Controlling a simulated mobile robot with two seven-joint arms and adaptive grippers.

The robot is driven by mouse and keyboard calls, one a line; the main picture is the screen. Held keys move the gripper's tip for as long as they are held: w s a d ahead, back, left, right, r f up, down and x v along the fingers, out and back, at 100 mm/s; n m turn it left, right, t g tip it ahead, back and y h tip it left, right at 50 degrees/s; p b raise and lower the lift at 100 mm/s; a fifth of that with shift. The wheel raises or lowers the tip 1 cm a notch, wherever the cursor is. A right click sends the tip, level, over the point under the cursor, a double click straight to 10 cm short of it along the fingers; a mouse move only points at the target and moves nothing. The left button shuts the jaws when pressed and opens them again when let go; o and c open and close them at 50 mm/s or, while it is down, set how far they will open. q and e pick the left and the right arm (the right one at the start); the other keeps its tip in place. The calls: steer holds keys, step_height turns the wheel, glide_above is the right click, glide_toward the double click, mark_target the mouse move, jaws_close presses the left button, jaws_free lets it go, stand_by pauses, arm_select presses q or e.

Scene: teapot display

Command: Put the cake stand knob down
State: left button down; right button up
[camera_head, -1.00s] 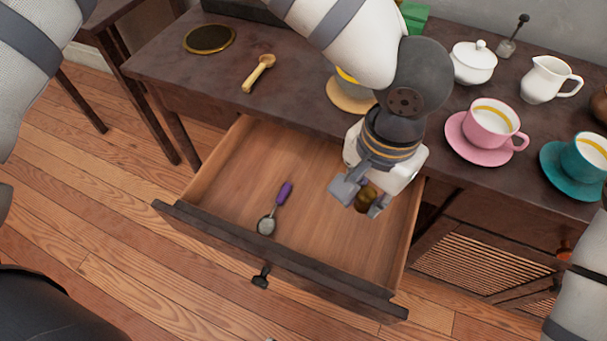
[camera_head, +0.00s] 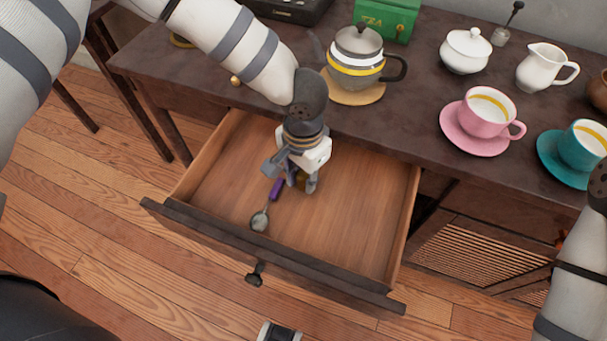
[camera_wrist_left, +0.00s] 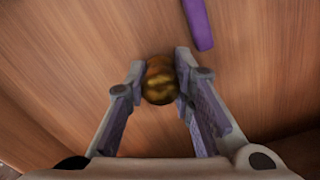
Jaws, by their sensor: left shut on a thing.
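The cake stand knob (camera_wrist_left: 159,80) is a small round golden-brown ball. In the left wrist view it sits between the fingertips of my left gripper (camera_wrist_left: 160,82), which is shut on it. In the head view my left gripper (camera_head: 291,180) points down inside the open drawer (camera_head: 345,220). The knob is mostly hidden there by the fingers. I cannot tell whether it touches the drawer floor. What looks like part of my right gripper (camera_head: 280,332) shows at the bottom edge, cut off, its fingers unclear.
A spoon with a purple handle (camera_head: 260,218) lies in the drawer, close to the left gripper. The drawer's right side is empty. On the table stand a teapot (camera_head: 355,62), a pink cup (camera_head: 490,110), a teal cup (camera_head: 583,148), a sugar bowl (camera_head: 466,52) and a creamer (camera_head: 541,70).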

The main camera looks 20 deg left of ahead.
mark_target(303, 174)
arm_select(q)
steer(key=shift+f, duration=0.5)
steer(key=c, duration=1.7)
jaws_free()
steer(key=shift+o, duration=0.2)
steer(key=shift+r, duration=0.1)
arm_select(e)
steer(key=shift+s+f, duration=0.2)
